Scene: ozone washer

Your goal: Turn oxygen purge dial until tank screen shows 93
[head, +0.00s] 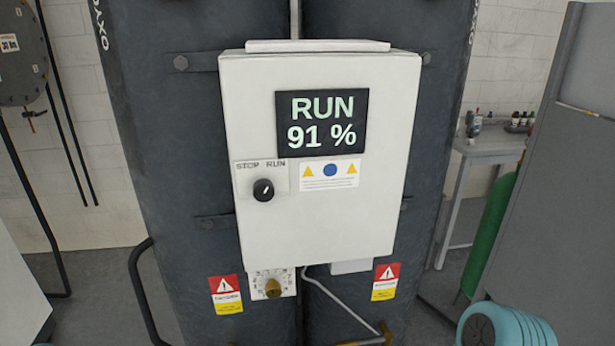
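A white control box (390,150) is mounted on two dark grey tanks (170,150). Its black screen (322,122) reads RUN and 91 %. A black STOP/RUN knob (263,190) sits at the box's left, its white mark tilted toward the upper right, on the RUN side. Below the box, a brass dial (273,288) sits on a small white plate with a numbered scale; its exact setting is too small to read. I cannot tell from any label whether this is the oxygen purge dial. Neither of my grippers is in view.
Red and yellow warning labels (225,295) flank the area under the box. A thin grey pipe (340,298) runs down right of the dial. A green cylinder (488,235), a teal ribbed object (520,328) and a grey cabinet (570,190) stand at the right. A bench (490,145) holds small bottles.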

